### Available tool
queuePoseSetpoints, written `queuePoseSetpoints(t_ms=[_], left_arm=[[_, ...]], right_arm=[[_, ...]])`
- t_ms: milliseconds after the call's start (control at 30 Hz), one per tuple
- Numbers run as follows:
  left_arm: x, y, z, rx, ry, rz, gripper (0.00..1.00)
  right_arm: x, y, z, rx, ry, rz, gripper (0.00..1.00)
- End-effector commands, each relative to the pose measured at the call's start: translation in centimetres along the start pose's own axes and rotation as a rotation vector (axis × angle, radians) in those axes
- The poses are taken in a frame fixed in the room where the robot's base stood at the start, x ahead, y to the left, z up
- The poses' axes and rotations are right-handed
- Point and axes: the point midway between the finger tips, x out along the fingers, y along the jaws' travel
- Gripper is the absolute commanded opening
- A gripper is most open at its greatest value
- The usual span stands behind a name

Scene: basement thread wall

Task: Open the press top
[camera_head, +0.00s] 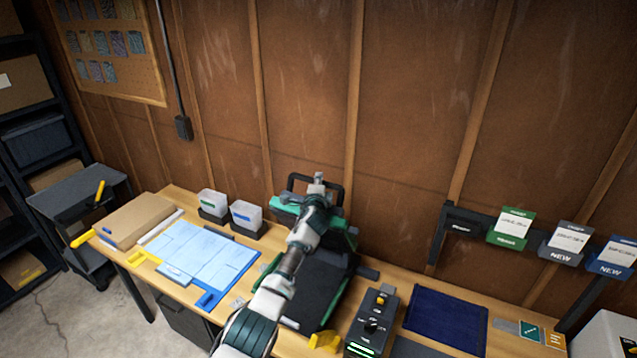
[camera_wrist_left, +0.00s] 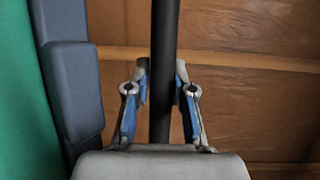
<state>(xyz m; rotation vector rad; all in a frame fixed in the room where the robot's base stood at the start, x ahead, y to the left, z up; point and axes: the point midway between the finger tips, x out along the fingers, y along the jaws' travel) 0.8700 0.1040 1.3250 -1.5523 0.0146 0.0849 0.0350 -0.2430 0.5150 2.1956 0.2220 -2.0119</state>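The press (camera_head: 318,290) stands on the bench, with a dark base and a green-edged top (camera_head: 285,204) tilted up at its back. A black bar handle (camera_head: 292,183) rises from the top, near the wall. My left gripper (camera_head: 319,180) is at the middle of this handle, and my left arm hides part of the press. In the left wrist view the black handle bar (camera_wrist_left: 164,60) runs between my left fingers (camera_wrist_left: 162,80), whose tips close in on both its sides. A green panel, part of the press, fills the left edge there. My right gripper is out of view.
A control box (camera_head: 371,322) with a lit green strip and a dark blue mat (camera_head: 447,318) lie right of the press. A blue-edged board (camera_head: 205,258), two clear bins (camera_head: 246,215) and a cardboard box (camera_head: 139,219) lie left. The wooden wall (camera_head: 420,100) is close behind.

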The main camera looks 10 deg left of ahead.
Motion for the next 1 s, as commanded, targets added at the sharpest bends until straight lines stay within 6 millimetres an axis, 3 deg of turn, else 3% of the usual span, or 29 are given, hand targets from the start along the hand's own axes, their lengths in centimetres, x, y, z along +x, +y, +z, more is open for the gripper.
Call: queuePoseSetpoints(t_ms=[33,100,567,1000], left_arm=[[0.0,0.2,-0.2,0.000,0.002,0.003,0.38],[0.0,0.2,-0.1,0.000,0.001,0.003,0.47],[-0.5,0.3,0.3,-0.006,-0.001,0.000,0.47],[-5.6,0.2,0.1,-0.001,0.000,0.000,0.47]], right_arm=[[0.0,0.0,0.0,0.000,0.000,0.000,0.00],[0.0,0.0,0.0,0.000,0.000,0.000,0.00],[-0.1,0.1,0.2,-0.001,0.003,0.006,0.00],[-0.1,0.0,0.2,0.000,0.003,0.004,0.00]])
